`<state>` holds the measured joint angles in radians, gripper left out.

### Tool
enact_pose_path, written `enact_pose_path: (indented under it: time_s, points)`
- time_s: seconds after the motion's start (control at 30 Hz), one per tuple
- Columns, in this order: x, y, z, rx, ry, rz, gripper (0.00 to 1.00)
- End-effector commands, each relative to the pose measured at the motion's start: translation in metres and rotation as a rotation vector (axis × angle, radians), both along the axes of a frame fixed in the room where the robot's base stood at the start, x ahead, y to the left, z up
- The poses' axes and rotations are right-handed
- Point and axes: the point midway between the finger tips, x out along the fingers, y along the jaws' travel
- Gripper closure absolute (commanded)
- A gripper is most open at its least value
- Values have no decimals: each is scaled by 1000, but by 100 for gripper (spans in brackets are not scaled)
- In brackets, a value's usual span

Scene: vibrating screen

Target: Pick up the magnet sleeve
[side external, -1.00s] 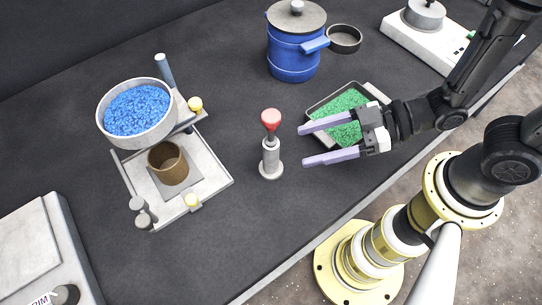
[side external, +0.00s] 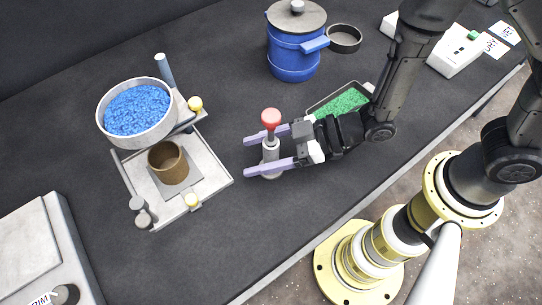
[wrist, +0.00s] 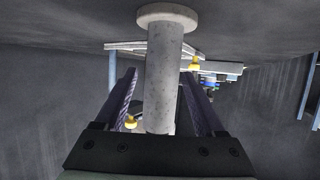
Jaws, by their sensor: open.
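The magnet sleeve (side external: 271,152) is a grey cylinder with a red knob on top and a round foot. It stands upright on the dark bench. My gripper (side external: 249,157) is open, with its two lilac fingers reaching past the sleeve, one on each side. In the wrist view the sleeve (wrist: 163,75) stands between the spread fingers (wrist: 158,88), with a gap visible to each. The lower finger hides part of the sleeve near its foot in the side view. The red knob is not seen in the wrist view.
Left stands a screen stand (side external: 215,178) with a bowl of blue granules (side external: 137,110) and a brown cup (side external: 168,165). A tray of green granules (side external: 341,104) lies beside my gripper. A blue pot (side external: 292,55) is behind. The bench front is clear.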

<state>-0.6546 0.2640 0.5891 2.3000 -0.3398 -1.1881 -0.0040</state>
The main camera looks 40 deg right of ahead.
Motion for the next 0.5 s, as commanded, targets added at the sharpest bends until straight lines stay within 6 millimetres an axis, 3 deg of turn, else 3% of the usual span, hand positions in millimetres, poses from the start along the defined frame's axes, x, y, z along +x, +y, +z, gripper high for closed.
enact_pose_path:
  time_s: [0.27, 0.5]
  points:
    - [2, 3, -1, 1, -1, -1, 29]
    - [2, 3, -1, 1, -1, -1, 68]
